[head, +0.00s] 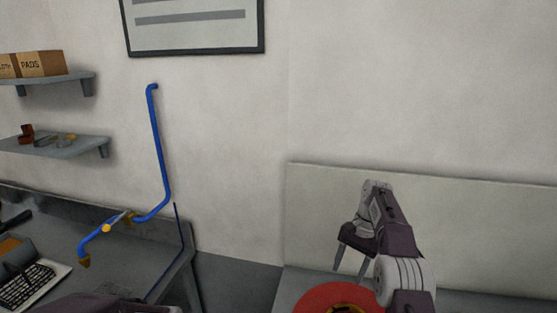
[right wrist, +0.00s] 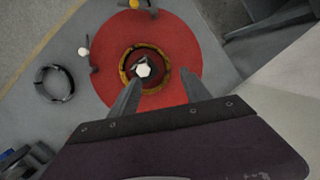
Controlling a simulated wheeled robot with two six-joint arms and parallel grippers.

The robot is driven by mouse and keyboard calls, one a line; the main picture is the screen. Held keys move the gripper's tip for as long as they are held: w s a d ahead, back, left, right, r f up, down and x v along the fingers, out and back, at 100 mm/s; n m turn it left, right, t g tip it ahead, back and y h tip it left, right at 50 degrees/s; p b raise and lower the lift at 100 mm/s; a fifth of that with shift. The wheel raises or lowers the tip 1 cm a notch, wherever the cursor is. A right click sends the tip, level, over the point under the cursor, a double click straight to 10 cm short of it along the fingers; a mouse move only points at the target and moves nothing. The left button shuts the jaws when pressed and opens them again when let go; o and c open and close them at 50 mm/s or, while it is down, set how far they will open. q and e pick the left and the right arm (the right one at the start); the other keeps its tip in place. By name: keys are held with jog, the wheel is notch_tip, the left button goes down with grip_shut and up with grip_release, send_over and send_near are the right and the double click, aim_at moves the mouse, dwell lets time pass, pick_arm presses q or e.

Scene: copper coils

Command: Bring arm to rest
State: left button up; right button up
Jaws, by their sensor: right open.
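My right gripper (head: 352,262) is raised over the worktop at the right of the head view, fingers pointing down. In the right wrist view its two fingers (right wrist: 161,76) are apart with nothing held between them. Beyond them is a red disc (right wrist: 185,42) with a yellow-brown ring (right wrist: 124,72) at its middle, around a white hexagonal piece (right wrist: 143,70). The red disc (head: 312,298) is cut by the bottom edge of the head view. Part of my left arm (head: 115,303) shows at the bottom left; its gripper is out of view.
A dark ring-shaped coil (right wrist: 44,83) lies on the grey surface beside the disc. A blue bent pipe (head: 158,150) rises above the left bench, which holds a keyboard (head: 30,285). Shelves (head: 60,147) hang on the left wall. A pale panel (head: 470,215) stands behind my right gripper.

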jog(key=s+a+r+n+b, duration=0.25)
jog(key=s+a, duration=0.25)
jog(key=s, duration=0.4)
jog(key=s+f+n+t+h+b, duration=0.1)
jog(key=s+f+n, duration=0.4)
jog(key=s+f, duration=0.8)
jog(key=s+t+h, duration=0.1)
jog(key=s, duration=0.1)
jog(key=shift+s+d+f+t+b, duration=0.3)
jog(key=shift+s+d+t+b, duration=0.05)
jog(key=shift+s+t+b, duration=0.05)
jog(key=shift+s, duration=0.15)
